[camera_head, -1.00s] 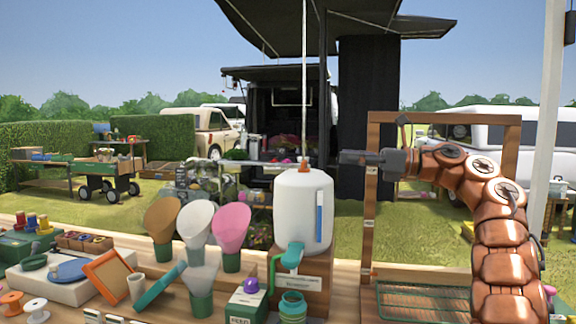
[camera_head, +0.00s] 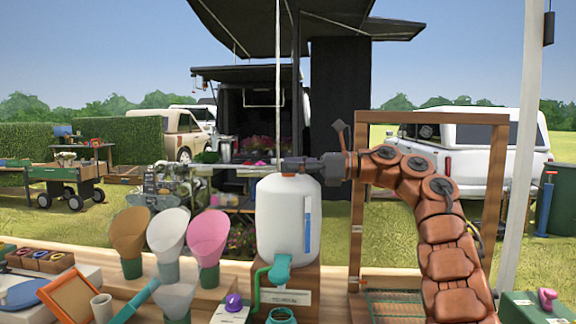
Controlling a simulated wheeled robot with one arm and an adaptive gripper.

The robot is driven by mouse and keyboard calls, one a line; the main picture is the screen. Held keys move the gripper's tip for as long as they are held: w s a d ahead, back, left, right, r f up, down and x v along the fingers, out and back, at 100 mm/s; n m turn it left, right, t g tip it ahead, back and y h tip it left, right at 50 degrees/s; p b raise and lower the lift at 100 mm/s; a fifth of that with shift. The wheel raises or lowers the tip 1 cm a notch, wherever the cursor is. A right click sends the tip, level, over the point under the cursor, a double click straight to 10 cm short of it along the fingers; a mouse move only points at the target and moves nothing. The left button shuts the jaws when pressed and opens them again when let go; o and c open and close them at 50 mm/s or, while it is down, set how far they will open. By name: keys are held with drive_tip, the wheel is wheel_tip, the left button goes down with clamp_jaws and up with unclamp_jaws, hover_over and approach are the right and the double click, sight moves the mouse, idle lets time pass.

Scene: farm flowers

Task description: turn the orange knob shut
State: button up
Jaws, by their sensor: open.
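The orange knob (camera_head: 288,175) sits on top of a white jug (camera_head: 281,217); only a small part of it shows, under my fingertips. The jug has a blue level strip on its right and a teal spout low on its front. It stands upright on a wooden block (camera_head: 291,290). My gripper (camera_head: 288,164) is open and comes in from the right, level, with its fingertips at the knob. I cannot tell whether they touch it.
Orange, white and pink cones (camera_head: 209,237) stand left of the jug. A wooden frame (camera_head: 501,200) rises around my arm on the right.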

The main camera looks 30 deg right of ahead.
drive_tip(key=shift+w+a, duration=0.25)
drive_tip(key=c, duration=1.2)
